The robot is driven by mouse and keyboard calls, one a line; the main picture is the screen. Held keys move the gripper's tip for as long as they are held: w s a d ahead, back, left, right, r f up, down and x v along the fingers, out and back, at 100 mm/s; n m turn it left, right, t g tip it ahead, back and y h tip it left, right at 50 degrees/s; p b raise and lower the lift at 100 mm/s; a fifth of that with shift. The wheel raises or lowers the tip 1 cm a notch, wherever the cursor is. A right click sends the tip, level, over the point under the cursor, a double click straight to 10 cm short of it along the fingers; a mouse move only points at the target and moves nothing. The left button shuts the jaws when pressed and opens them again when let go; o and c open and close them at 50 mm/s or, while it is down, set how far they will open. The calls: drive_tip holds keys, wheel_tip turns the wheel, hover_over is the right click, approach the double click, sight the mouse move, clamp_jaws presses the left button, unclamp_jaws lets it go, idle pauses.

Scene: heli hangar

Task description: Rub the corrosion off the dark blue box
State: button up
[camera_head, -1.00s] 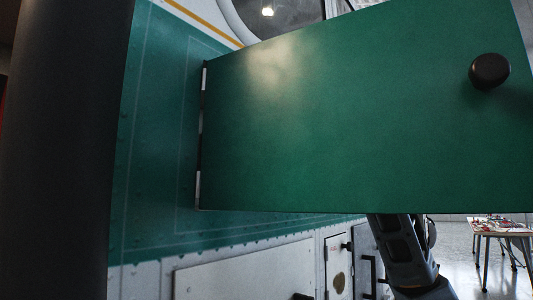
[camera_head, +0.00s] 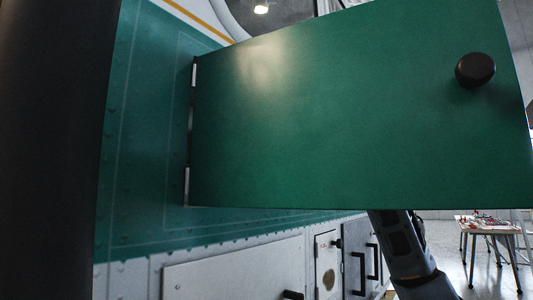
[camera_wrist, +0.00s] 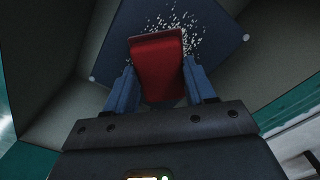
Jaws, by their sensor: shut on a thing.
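In the wrist view, my gripper (camera_wrist: 160,88) is shut on a red block-like tool (camera_wrist: 157,55). The tool's far end is over the face of the dark blue box (camera_wrist: 115,40), beside and partly over a patch of pale speckled corrosion (camera_wrist: 178,22). I cannot tell whether the tool touches the box. The box sits inside a grey-walled compartment (camera_wrist: 55,60). In the head view, an open green door (camera_head: 340,120) with a black knob (camera_head: 475,70) hides the gripper, the tool and the box.
The door is hinged at its left on the green and white helicopter side (camera_head: 140,180). Below are white panels (camera_head: 240,270) with black handles (camera_head: 358,272). A table (camera_head: 490,226) with small items stands at the right on open floor. The compartment walls close in around my gripper.

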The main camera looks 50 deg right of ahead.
drive_tip(key=d, duration=0.6)
drive_tip(key=shift+w, duration=0.25)
drive_tip(key=shift+a, duration=0.1)
drive_tip(key=a+b, duration=0.2)
drive_tip(key=a, duration=0.9)
drive_tip(key=shift+s+a, duration=0.15)
idle(1.0)
drive_tip(key=s, duration=0.6)
drive_tip(key=shift+b, duration=0.3)
idle(0.3)
